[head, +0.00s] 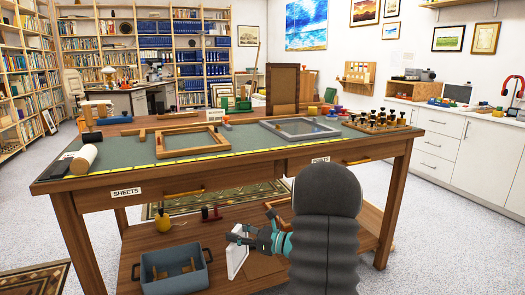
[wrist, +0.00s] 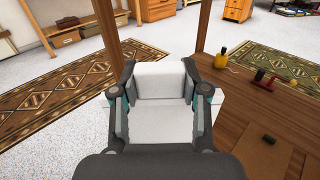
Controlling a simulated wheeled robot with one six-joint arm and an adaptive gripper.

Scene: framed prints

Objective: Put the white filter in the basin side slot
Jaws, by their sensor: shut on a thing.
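The white filter (head: 236,257) is a flat pale piece held upright and slightly tilted by my gripper (head: 250,236), above the lower shelf of the table. In the wrist view my gripper (wrist: 160,75) is shut on the white filter (wrist: 160,112), with one finger on each side. The blue-grey basin (head: 172,284) stands on the lower shelf to the left of the filter, apart from it. It has dark handles and some small wooden pieces inside. I cannot make out its side slot. My dark arm covers part of the shelf on the right.
The table (head: 262,165) top overhangs the shelf, with its legs at the corners. A yellow round object (head: 162,221) and a dark-red object (head: 210,214) stand behind the basin. A wooden piece (head: 278,214) lies near my gripper. Bare shelf (head: 165,240) shows behind the basin.

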